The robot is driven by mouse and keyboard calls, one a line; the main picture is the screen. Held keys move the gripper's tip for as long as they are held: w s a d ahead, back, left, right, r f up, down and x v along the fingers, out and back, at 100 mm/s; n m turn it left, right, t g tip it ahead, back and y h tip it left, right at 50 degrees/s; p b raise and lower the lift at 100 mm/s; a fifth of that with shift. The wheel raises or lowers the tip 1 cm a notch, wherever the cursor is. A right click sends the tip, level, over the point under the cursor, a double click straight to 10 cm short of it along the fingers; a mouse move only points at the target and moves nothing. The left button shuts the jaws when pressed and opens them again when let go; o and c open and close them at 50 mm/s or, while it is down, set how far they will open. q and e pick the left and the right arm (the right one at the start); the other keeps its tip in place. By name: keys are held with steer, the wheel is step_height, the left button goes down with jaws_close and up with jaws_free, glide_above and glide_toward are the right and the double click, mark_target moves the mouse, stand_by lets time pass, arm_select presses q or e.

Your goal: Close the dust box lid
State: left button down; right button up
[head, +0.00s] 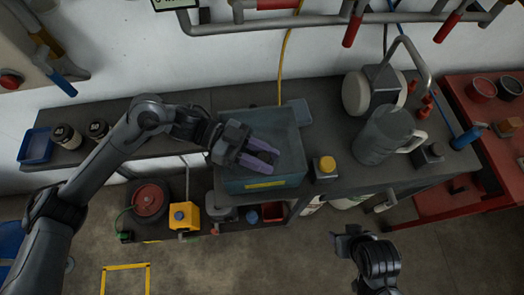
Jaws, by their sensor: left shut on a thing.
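The dust box (236,186) is a teal box with a yellow label on its front, on the dark bench at the middle of the head view. Its lid (287,128) looks like the flat teal top; the arm covers part of it, and I cannot tell how far it stands open. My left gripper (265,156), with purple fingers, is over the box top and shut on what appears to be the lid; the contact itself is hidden. My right gripper (347,240) is low at the right, in front of the bench and apart from the box; its jaws are unclear.
A yellow-capped jar (325,168) stands just right of the box. Two dark jars (68,137) and a blue tray (38,146) are at the left. A yellow container (184,216) sits below. Pipes run along the wall behind.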

arm_select(q)
steer(key=shift+f, duration=0.15)
steer(key=c, duration=1.1)
jaws_free()
steer(key=shift+a, duration=0.15)
steer(key=v, duration=0.9)
steer(key=shift+a, duration=0.15)
steer(key=shift+w+a+r, duration=0.15)
steer(key=shift+a+r, duration=0.15)
steer(key=shift+a, duration=0.3)
